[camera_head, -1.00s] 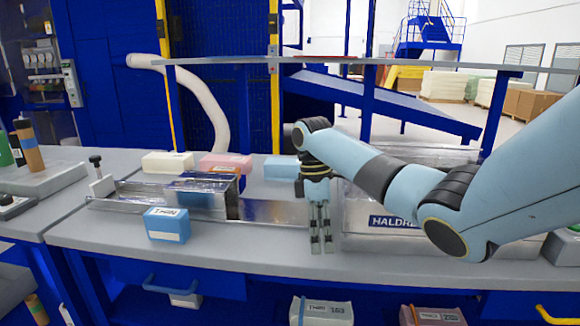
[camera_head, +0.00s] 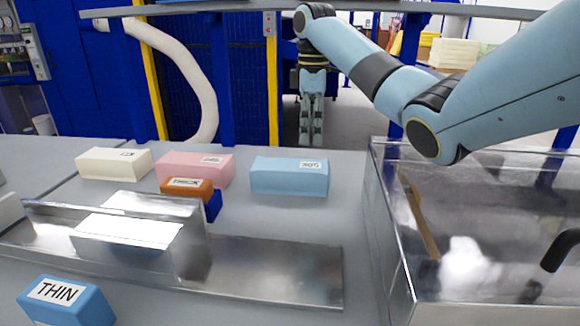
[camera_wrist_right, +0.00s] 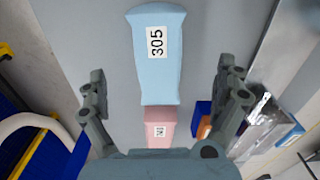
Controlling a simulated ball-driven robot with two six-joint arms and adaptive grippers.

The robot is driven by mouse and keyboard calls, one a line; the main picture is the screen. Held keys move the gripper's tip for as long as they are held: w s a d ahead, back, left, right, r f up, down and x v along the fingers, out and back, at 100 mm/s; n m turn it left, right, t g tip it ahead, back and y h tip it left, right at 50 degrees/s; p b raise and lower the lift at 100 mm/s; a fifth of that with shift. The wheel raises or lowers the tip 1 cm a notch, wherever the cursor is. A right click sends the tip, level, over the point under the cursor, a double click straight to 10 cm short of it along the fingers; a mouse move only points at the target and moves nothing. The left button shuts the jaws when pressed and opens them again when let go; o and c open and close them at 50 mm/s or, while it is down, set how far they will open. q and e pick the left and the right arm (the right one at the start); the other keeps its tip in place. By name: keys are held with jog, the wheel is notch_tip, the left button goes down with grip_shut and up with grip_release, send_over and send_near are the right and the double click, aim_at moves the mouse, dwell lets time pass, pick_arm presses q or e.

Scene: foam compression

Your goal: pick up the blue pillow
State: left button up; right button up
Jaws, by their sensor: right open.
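The light blue pillow (camera_head: 289,176) is a block with a white label, lying on the grey table toward its back edge. In the right wrist view the light blue pillow (camera_wrist_right: 157,75), labelled 305, lies lengthwise across the space between my fingers. My right gripper (camera_head: 311,138) hangs fingers down, just above and behind the pillow in the head view. In the right wrist view my right gripper (camera_wrist_right: 160,85) is open and empty, with a finger on each side of the pillow and apart from it. My left gripper is out of view.
A pink block (camera_head: 196,167) and a cream block (camera_head: 113,162) lie left of the pillow. An orange block (camera_head: 187,188) stands by a metal fixture (camera_head: 275,272). A deeper blue block marked THIN (camera_head: 65,301) is at front left. A clear-walled bin (camera_head: 390,230) stands at right.

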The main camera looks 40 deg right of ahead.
aim_at(307, 165)
jog(key=shift+w+d+f, duration=0.15)
jog(key=shift+f, duration=0.1)
jog(key=shift+s+f+b, duration=0.2)
jog(key=shift+f+b, duration=0.7)
jog(key=shift+f, duration=0.25)
jog(key=f, duration=0.4)
jog(key=w+f, duration=0.1)
jog(key=f, duration=0.1)
jog(key=shift+a+f, duration=0.3)
jog(key=shift+f, duration=0.55)
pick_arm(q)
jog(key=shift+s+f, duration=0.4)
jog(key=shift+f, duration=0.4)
pick_arm(e)
jog(key=shift+r, duration=0.1)
jog(key=c, duration=0.8)
